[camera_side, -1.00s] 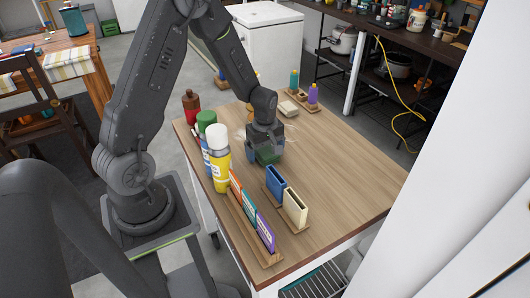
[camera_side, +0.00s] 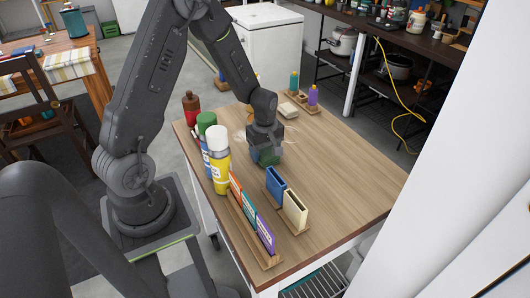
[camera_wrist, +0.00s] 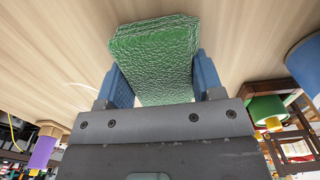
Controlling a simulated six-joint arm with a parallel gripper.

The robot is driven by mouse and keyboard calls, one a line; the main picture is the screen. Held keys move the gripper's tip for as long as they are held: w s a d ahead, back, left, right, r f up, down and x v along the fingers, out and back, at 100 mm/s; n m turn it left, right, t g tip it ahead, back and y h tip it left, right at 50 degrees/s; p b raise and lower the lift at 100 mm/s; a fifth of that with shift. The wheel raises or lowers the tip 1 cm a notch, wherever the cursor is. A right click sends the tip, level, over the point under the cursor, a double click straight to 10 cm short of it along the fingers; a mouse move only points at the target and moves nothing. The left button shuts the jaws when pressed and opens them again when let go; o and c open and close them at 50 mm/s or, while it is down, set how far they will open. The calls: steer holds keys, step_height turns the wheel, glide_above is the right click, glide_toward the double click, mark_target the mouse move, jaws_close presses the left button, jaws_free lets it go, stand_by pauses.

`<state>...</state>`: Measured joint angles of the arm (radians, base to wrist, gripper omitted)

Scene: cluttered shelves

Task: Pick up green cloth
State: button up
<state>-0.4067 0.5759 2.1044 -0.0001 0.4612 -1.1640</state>
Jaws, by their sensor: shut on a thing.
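The green cloth (camera_wrist: 155,60) is a folded, textured block between the two blue fingers of my gripper (camera_wrist: 160,88) in the wrist view. The fingers are shut on the cloth, one on each side. I cannot tell from these views whether the cloth still touches the table.
A yellow spray can (camera_side: 219,172), a green-capped bottle (camera_side: 206,123) and a red bottle (camera_side: 192,108) stand to the left. Blue (camera_side: 276,184) and cream (camera_side: 295,207) holders stand in front. A beige block (camera_side: 288,110) lies behind. The table's right side (camera_side: 350,180) is clear.

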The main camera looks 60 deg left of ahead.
mark_target(265, 150)
steer(key=shift+r, duration=0.55)
step_height(265, 150, up, 3)
steer(key=shift+f, duration=0.1)
steer(key=s+a+r, duration=0.7)
steer(key=s+a, duration=0.1)
steer(key=shift+s, duration=0.25)
